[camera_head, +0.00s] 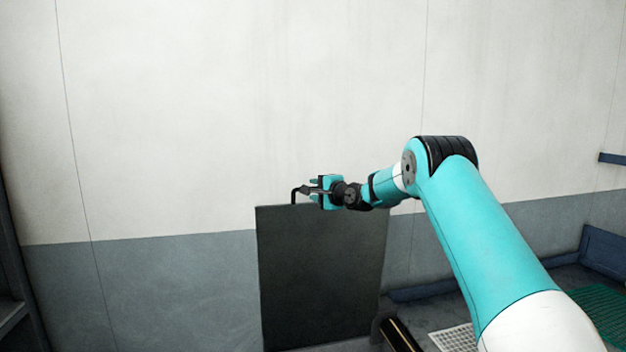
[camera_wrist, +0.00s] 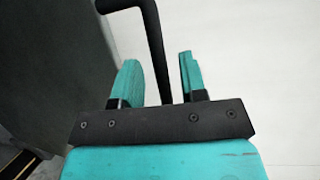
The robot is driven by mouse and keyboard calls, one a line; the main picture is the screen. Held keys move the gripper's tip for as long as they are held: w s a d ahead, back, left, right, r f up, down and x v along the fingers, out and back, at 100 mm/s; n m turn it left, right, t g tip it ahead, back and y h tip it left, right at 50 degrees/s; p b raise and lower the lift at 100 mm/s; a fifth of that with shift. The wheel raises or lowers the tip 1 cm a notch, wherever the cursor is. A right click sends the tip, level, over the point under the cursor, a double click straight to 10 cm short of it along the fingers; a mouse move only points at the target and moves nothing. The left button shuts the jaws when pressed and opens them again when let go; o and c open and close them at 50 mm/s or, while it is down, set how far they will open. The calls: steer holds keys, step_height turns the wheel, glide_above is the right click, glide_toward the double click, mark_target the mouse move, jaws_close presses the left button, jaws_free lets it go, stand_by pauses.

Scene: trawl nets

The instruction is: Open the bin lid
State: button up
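The bin lid (camera_head: 320,275) is a dark grey panel standing upright in front of the wall in the head view; it also fills the left of the wrist view (camera_wrist: 45,70). Its thin black bent handle (camera_head: 294,195) shows at the top edge. My gripper (camera_head: 313,188) is at that top edge, by the handle. In the wrist view, the handle (camera_wrist: 154,42) runs down between my two teal fingers (camera_wrist: 158,60). The fingers are apart, with a gap showing on each side of the bar. The bin body is mostly out of view.
A dark part with a yellowish strip (camera_head: 400,335) lies at the lid's lower right. A white grid (camera_head: 455,338) and a green mesh (camera_head: 600,308) are on the floor at right. The plain wall (camera_head: 230,110) stands behind the lid. Space left of the lid is clear.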

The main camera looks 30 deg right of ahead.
steer(key=shift+w+a+f+p, duration=0.15)
steer(key=shift+w+p, duration=0.2)
steer(key=shift+w, duration=0.6)
